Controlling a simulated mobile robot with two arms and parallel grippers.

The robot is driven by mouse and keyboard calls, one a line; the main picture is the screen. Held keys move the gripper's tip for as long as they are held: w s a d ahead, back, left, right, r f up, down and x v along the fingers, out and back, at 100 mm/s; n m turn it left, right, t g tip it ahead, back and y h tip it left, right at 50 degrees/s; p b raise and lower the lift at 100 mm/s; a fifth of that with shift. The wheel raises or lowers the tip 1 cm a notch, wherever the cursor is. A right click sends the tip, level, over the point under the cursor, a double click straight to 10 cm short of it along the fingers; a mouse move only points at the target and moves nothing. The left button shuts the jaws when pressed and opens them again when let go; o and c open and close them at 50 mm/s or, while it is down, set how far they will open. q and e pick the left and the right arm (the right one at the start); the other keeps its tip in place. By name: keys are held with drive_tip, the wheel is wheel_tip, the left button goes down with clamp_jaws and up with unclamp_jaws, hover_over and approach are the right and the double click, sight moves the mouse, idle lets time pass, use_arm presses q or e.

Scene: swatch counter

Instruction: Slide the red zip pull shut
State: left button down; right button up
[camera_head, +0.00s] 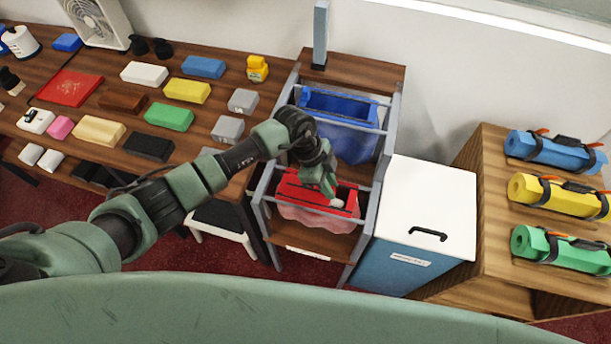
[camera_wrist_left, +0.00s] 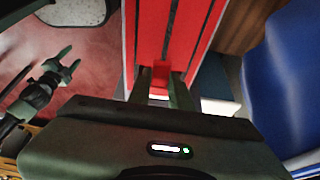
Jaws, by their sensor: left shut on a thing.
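The red zip bag (camera_head: 292,191) hangs in the lower part of a grey-framed rack, with a translucent pinkish pouch below its red top. My left gripper (camera_head: 331,192) reaches down onto its right part. In the left wrist view, the red top (camera_wrist_left: 187,25) runs away from the fingers with dark lines along it. My left gripper (camera_wrist_left: 161,77) is shut on a small red zip pull (camera_wrist_left: 161,66) there; the fingers partly hide it. My right gripper (camera_wrist_left: 66,62) shows at the left of the wrist view, apart from the bag, with its fingers spread and empty.
A blue zip bag (camera_head: 335,105) hangs behind the red one. A white-lidded bin (camera_head: 428,195) stands close on the right. Colored blocks cover the wooden table (camera_head: 95,160) at left. Rolled mats (camera_head: 555,195) lie on a cabinet at far right.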

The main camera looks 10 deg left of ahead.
use_arm(q)
drive_tip(key=d, duration=0.4)
drive_tip(key=shift+s, duration=0.25)
drive_tip(key=shift+s+d+r, duration=0.1)
drive_tip(key=shift+s+d, duration=0.05)
drive_tip(key=shift+d, duration=0.5)
use_arm(e)
drive_tip(key=shift+a+r, duration=0.25)
drive_tip(key=shift+a, duration=0.3)
use_arm(q)
drive_tip(key=c, duration=1.5)
unclamp_jaws()
drive_tip(key=shift+o, duration=1.1)
drive_tip(key=shift+d, duration=0.15)
use_arm(e)
drive_tip(key=shift+d, duration=0.15)
